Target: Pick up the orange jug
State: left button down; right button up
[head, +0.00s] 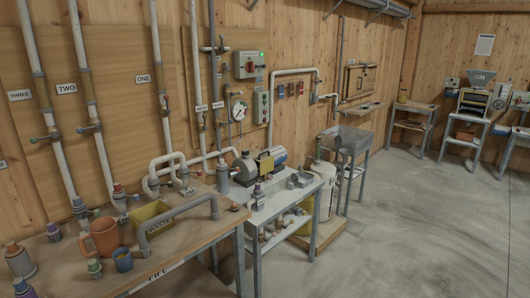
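The orange jug (104,236) stands upright on the wooden bench (188,243) at the lower left of the head view. Its handle is on its left side. A small blue cup (122,261) stands in front of it, and the yellow waste bin (153,215) is to its right. Neither of my grippers shows in this view, and nothing is holding the jug.
Several capped bottles crowd the jug, including a grey one (19,262) at the left. A grey bent pipe (180,217) arches in front of the bin. Vertical pipes (89,115) rise behind the bench. The concrete floor (420,220) at the right is clear.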

aim_at(104, 231)
jog(key=u, duration=1.3)
